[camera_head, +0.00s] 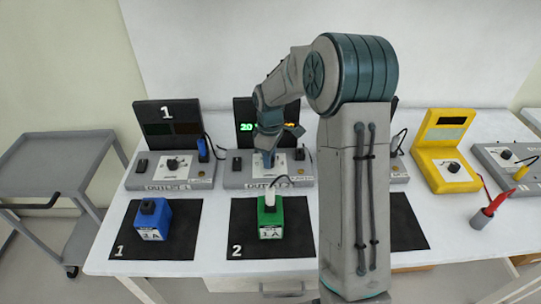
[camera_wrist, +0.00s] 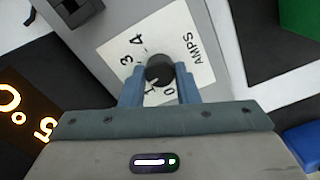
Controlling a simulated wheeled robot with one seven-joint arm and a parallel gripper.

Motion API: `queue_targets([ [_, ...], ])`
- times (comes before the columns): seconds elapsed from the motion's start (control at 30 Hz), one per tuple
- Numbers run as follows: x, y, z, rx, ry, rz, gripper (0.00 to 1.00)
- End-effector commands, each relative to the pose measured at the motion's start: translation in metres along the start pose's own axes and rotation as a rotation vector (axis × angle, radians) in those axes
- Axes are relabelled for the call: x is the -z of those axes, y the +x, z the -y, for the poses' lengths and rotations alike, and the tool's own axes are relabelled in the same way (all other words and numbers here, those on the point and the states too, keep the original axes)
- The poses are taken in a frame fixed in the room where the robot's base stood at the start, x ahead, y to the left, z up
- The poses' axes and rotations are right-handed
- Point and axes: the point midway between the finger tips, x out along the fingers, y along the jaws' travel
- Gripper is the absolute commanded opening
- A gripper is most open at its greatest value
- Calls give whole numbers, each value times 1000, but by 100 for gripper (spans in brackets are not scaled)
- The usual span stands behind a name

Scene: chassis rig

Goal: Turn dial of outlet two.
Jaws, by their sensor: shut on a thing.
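Outlet two (camera_head: 233,181) is a grey unit with a dark upright display (camera_head: 243,112) showing lit green and orange digits, partly hidden by my arm. Its black round dial (camera_wrist: 160,67) sits on a white label (camera_wrist: 200,45) marked AMPS, with 0, 1, 3 and 4 readable around it. My gripper (camera_wrist: 160,86) is shut on the dial, with one blue-grey finger on each side of it. In the head view my gripper (camera_head: 267,157) reaches down onto the middle of outlet two, and the dial is hidden behind it.
Outlet one (camera_head: 170,182) stands to the left. A blue block (camera_head: 152,222) sits on mat 1, and a green block (camera_head: 270,222) with a white plug sits on mat 2. A yellow meter (camera_head: 444,165) and a red-handled probe (camera_head: 490,208) are at the right. My arm hides part of a third outlet.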

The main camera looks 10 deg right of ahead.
Motion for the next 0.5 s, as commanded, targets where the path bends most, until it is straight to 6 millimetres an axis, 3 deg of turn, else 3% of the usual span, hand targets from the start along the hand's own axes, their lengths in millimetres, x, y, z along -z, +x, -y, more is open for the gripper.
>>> queue_targets([
  [0.5, 1, -2, -1, -3, -390, -2, 6],
])
